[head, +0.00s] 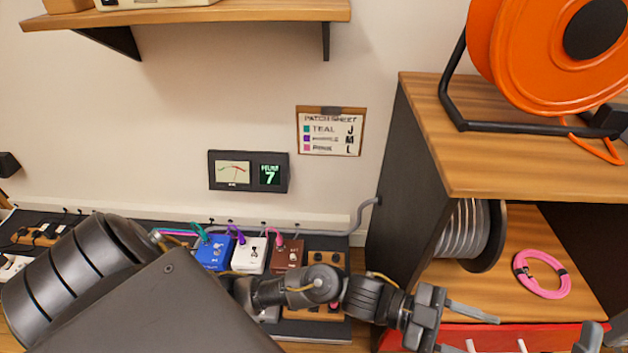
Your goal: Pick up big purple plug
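A purple plug (241,238) on a purple cable sits at the upper left of the white pedal (249,256) on the pedalboard. I cannot tell its size class, and no second purple plug shows clearly. My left arm comes in from the lower left and crosses in front of the pedalboard. My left gripper (470,330) is to the right of the pedals, pointing right and well apart from the purple plug. Its fingers are spread with nothing visible between them. My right gripper is not clearly seen; only dark parts show at the lower right edge.
A blue pedal (213,254) with a teal plug and a brown pedal (287,254) with a pink plug flank the white one. A wooden shelf unit (520,160) on the right holds an orange reel (535,65) and a pink cable coil (541,274). A patch sheet (331,131) hangs on the wall.

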